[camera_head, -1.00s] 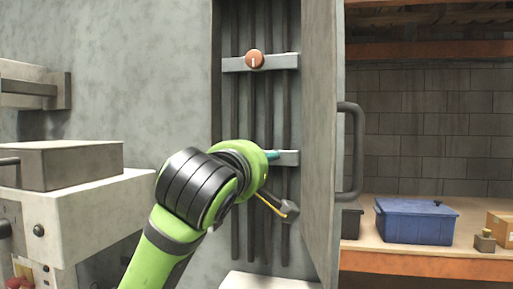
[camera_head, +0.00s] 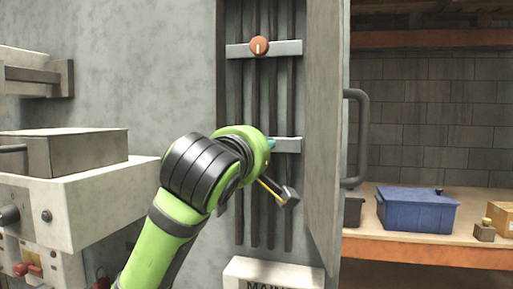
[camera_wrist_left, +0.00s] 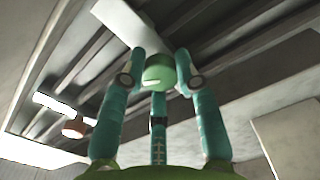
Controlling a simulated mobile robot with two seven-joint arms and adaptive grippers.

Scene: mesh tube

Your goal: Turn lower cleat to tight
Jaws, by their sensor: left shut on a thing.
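The lower cleat is a round green knob (camera_wrist_left: 158,74) in the left wrist view, in front of the pale lower crossbar (camera_wrist_left: 133,24). My left gripper (camera_wrist_left: 157,76) has its teal fingers around the knob, shut on it. In the head view, my green wrist hides the knob and most of the fingers; a teal finger part (camera_head: 271,143) shows beside the lower crossbar (camera_head: 288,145). The knob's turn angle is hard to read. An orange knob (camera_head: 259,45) with a white mark pointing down sits on the upper crossbar (camera_head: 288,48). My right gripper is out of view.
Dark vertical bars run behind the crossbars in the open cabinet. Its door (camera_head: 324,130) with a grey handle (camera_head: 356,140) stands open just right of my wrist. A white box (camera_head: 272,270) is below. A blue bin (camera_head: 415,214) rests on a shelf at right.

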